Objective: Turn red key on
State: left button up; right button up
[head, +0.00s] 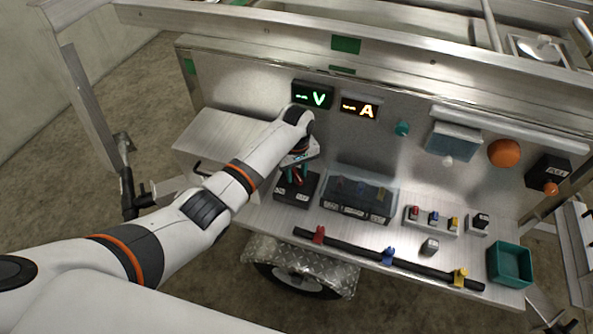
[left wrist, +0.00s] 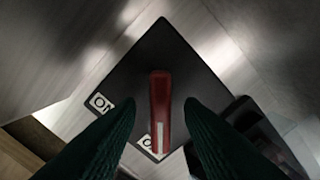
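The red key (left wrist: 160,95) is a long red handle with a white mark at its lower end. It sits on a black square switch base (left wrist: 190,70), which also shows in the head view (head: 293,190). A white "ON" label (left wrist: 100,103) is at the base's left corner. The key's white-marked end lies over a second label, partly hidden, starting with "O". My left gripper (left wrist: 160,105) is open, with its green fingers on either side of the key and a visible gap on each side. In the head view the gripper (head: 296,174) partly hides the key. My right gripper is not in view.
A clear-covered switch box (head: 359,195) stands right of the base. A black bar (head: 350,252) with red, blue and yellow pieces lies in front. Lit displays "V" (head: 313,95) and "A" (head: 360,107) are on the panel behind. A green bin (head: 510,264) is far right.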

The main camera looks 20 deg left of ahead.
pick_arm(q)
jog(key=shift+c, duration=0.2)
grip_shut()
jog(key=shift+r, duration=0.1)
jog(key=shift+r+m+p, duration=0.1)
jog(key=shift+m+p, duration=1.15)
jog(key=shift+m, duration=0.25)
jog(key=m+p, duration=0.1)
jog(key=m, duration=0.2)
jog(key=shift+m+p, duration=0.3)
jog(key=shift+p, duration=0.05)
jog(key=m+p, duration=0.1)
jog(key=m, duration=1)
jog(key=shift+p, duration=0.4)
jog(key=shift+m, duration=0.3)
